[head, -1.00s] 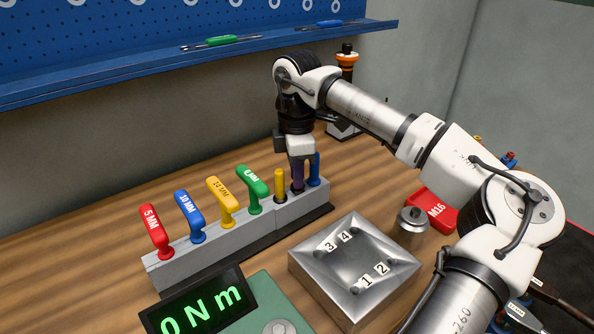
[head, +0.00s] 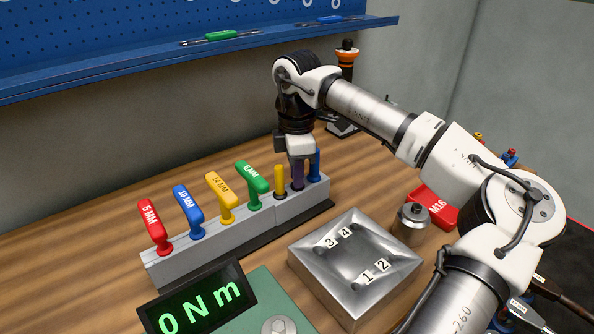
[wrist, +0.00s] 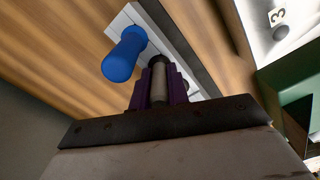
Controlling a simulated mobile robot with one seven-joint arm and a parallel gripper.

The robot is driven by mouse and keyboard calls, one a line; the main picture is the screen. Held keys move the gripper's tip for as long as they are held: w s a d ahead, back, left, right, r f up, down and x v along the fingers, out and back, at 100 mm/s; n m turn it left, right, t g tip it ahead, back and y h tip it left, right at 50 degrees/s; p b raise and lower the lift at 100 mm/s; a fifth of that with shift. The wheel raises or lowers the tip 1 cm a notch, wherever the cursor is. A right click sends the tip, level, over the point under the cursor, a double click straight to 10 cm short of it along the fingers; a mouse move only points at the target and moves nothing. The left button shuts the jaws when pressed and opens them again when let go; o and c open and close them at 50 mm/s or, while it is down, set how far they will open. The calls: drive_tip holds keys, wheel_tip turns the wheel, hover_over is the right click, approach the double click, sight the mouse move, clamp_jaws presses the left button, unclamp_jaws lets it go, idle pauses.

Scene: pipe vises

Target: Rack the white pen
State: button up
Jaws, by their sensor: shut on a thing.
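The white pen (wrist: 158,82) shows in the wrist view as a pale grey-white cylinder with a dark collar, upright between the purple fingers of my gripper (wrist: 160,92). My gripper is shut on it. In the head view my gripper (head: 297,175) points down at the right end of the grey rack (head: 215,225), between a yellow pen (head: 279,180) and a blue pen (head: 314,165). The fingers hide the white pen there. Its lower end is at the rack's top; I cannot tell how deep it sits. The blue pen (wrist: 124,55) stands close beside the fingers in the wrist view.
Red, blue, yellow and green T-handled keys (head: 220,200) fill the rack's left part. A metal block (head: 355,265), a torque display (head: 200,300) and a red M16 box (head: 432,207) stand in front and to the right. A blue shelf (head: 200,60) runs behind.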

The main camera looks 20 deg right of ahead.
drive_tip(key=shift+f, duration=0.1)
idle(0.7)
drive_tip(key=o, duration=0.9)
wheel_tip(320, 180, up, 14)
drive_tip(key=shift+f+b, duration=0.1)
drive_tip(key=shift+b, duration=0.5)
